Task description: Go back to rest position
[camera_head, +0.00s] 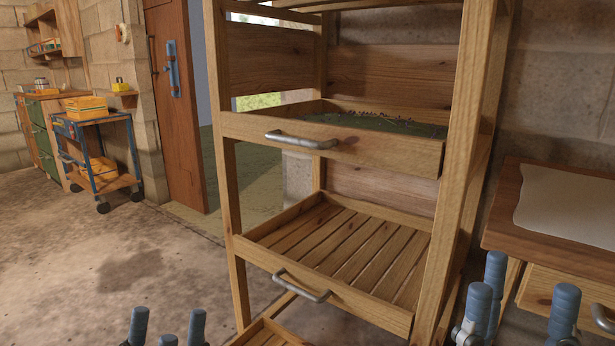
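My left gripper (168,326) shows only as blue-grey fingertips at the bottom edge, left of the wooden rack. The fingertips stand apart with nothing seen between them. My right gripper (523,300) is at the lower right, in front of the wooden table. Its blue-grey fingers point upward and are spread, with nothing seen between them. The rest of both arms is out of the picture.
A wooden rack (226,200) with slatted drawers stands close in front; its upper drawer (380,150) holds dark green material. A wooden table (505,205) with a pale sheet is at right. A blue cart (92,118) stands far left beside an open door (176,130). The left floor is clear.

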